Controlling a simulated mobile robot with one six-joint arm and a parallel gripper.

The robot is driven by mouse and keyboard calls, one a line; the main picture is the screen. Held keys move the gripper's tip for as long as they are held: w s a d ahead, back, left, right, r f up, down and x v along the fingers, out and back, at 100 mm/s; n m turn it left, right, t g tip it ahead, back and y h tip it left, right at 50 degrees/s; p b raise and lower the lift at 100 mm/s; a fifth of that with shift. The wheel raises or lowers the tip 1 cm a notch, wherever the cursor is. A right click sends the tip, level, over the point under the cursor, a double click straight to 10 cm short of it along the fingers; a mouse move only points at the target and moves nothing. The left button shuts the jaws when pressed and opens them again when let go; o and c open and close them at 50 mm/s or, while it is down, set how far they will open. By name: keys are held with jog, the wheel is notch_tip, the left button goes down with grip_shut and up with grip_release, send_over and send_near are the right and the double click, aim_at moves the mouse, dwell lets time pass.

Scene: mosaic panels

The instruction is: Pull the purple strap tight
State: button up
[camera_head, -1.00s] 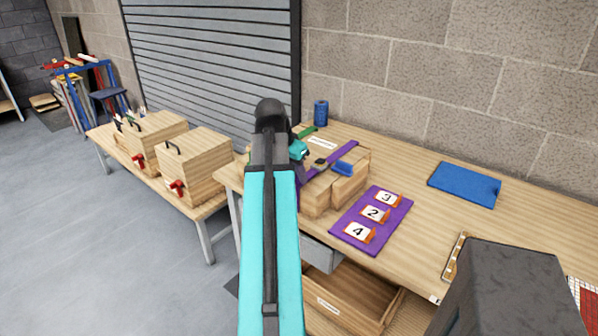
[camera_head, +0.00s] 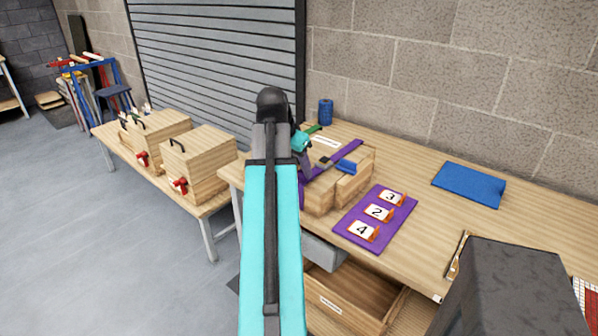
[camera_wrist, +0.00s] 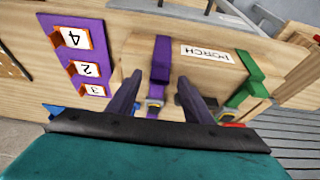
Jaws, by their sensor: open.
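The purple strap (camera_head: 345,152) runs over a wooden box (camera_head: 352,188) on the workbench. In the wrist view the purple strap (camera_wrist: 162,58) passes down the box face to a metal buckle (camera_wrist: 154,103). My gripper (camera_wrist: 162,92) is open, its two dark fingers either side of the strap near the buckle. Whether they touch the strap or box cannot be told. The teal gripper body hides the strap's lower part. In the head view my gripper (camera_head: 308,160) is at the box's left end, partly hidden by my arm.
A green strap (camera_wrist: 246,82) crosses the same box beside a "PORCH" label (camera_wrist: 208,53). A purple board (camera_head: 375,218) with numbered cards lies beside the box. A blue mat (camera_head: 468,185) and a blue spool (camera_head: 325,112) are on the bench. An open drawer (camera_head: 335,300) is below.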

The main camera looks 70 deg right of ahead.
jog(key=b+v, duration=0.1)
jog(key=v, duration=1)
jog(key=shift+a, duration=0.15)
jog(key=shift+w, duration=0.1)
dwell(0.4)
